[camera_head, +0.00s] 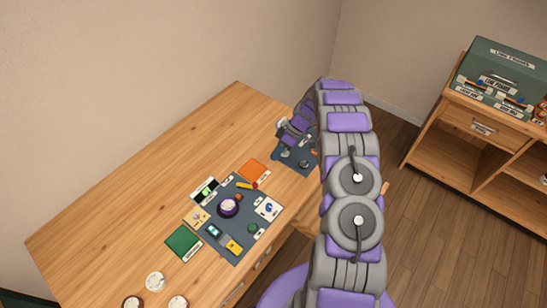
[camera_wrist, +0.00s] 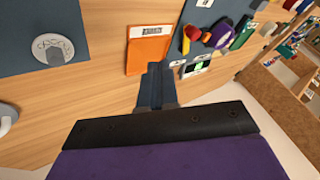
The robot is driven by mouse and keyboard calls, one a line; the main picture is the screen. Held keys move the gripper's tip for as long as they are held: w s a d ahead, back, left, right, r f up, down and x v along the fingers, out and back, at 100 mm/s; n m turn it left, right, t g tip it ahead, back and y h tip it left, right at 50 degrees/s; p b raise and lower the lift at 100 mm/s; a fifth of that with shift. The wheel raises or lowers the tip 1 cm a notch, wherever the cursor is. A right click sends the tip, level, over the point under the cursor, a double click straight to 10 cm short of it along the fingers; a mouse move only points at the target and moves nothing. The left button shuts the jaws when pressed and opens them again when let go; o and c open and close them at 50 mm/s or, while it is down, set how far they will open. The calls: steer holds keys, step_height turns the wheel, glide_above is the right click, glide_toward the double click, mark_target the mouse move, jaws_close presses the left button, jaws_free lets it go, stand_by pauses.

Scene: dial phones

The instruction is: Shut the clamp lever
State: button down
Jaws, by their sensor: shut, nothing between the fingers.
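My gripper shows in the wrist view (camera_wrist: 158,72) as two dark fingers pressed together, with nothing between them. Its tips overlap the area just below an orange card (camera_wrist: 148,52). A blue-grey mat (camera_wrist: 100,28) lies at the upper left of the wrist view. A round grey metal fitting (camera_wrist: 53,48) sits at its edge. A pale curved handle-like part (camera_wrist: 6,118) is cut off by the left edge. I cannot tell which of these is the clamp lever. In the head view my arm bends over the far mat (camera_head: 283,158) and hides part of it.
The wooden table (camera_head: 130,190) has wide bare room at left. A nearer dark mat (camera_head: 238,247) holds a purple dial (camera_head: 228,207) and several small items. A green card (camera_head: 183,243) lies beside it. A wooden shelf (camera_head: 455,125) with a green box (camera_head: 500,72) stands at right.

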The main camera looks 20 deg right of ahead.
mark_target(247, 184)
steer(key=x, duration=0.8)
steer(key=shift+s+a+b, duration=0.15)
steer(key=shift+b, duration=0.15)
steer(key=shift+s+a+r, duration=0.15)
steer(key=shift+s+a, duration=0.45)
steer(key=shift+s, duration=0.1)
steer(key=shift+s+a, duration=0.6)
steer(key=shift+a, duration=0.05)
steer(key=shift+d, duration=0.1)
